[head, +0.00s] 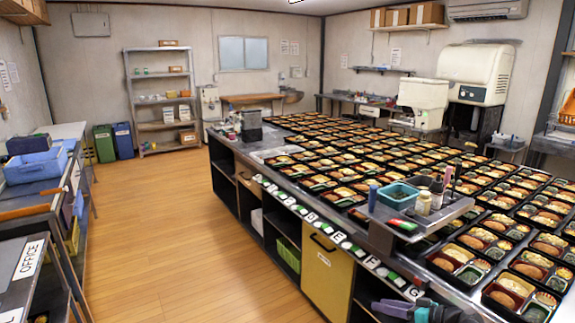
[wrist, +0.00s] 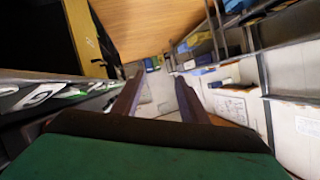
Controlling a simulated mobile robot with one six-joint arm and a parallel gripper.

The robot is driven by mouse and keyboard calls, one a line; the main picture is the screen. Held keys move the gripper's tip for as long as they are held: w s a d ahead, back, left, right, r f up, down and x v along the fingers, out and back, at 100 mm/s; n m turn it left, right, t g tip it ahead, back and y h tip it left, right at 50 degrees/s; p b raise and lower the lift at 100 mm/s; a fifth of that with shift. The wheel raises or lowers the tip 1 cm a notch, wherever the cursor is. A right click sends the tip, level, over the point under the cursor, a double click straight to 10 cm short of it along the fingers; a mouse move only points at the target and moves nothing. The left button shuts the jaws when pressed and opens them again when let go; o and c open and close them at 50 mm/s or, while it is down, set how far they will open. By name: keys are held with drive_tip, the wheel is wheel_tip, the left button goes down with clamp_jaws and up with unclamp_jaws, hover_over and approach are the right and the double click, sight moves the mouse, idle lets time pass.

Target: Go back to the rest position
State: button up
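My gripper (head: 377,307) shows at the bottom edge of the head view, low beside the front of the long counter, with its fingers pointing left. In the wrist view my gripper (wrist: 160,82) has its two dark purplish fingers apart, with a clear gap and nothing held between them. Its green body fills the bottom of that view. Most of my arm is out of view. The long counter (head: 262,165) carries many rows of filled black bento trays (head: 342,196).
A tray stand with a teal bin (head: 398,195) and bottles sits on the counter's near side. Lettered labels (head: 340,240) line its front edge; a yellow cabinet door (head: 326,277) is below. Wooden floor (head: 170,230) is clear to the left, up to a side table with a blue crate (head: 36,166).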

drive_tip(key=s+a+f+g, duration=0.4)
drive_tip(key=s+a+f, duration=0.3)
drive_tip(key=a+f, duration=0.4)
drive_tip(key=s+a+f+g, duration=0.4)
drive_tip(key=s+a+f, duration=0.4)
drive_tip(key=a+f, duration=0.25)
drive_tip(key=s+a+f+g+h, duration=0.1)
drive_tip(key=s+f+g+h, duration=0.2)
drive_tip(key=s+f, duration=0.5)
drive_tip(key=s+a+f+g+h, duration=0.1)
drive_tip(key=s+f+g+h, duration=0.25)
drive_tip(key=s, duration=0.85)
drive_tip(key=s+d+f+m+h, duration=0.2)
drive_tip(key=s+d+m+h, duration=0.2)
drive_tip(key=d, duration=0.4)
drive_tip(key=shift+s+d+f+m, duration=0.3)
drive_tip(key=shift+s+m, duration=0.1)
drive_tip(key=shift+s, duration=0.15)
drive_tip(key=shift+g, duration=0.25)
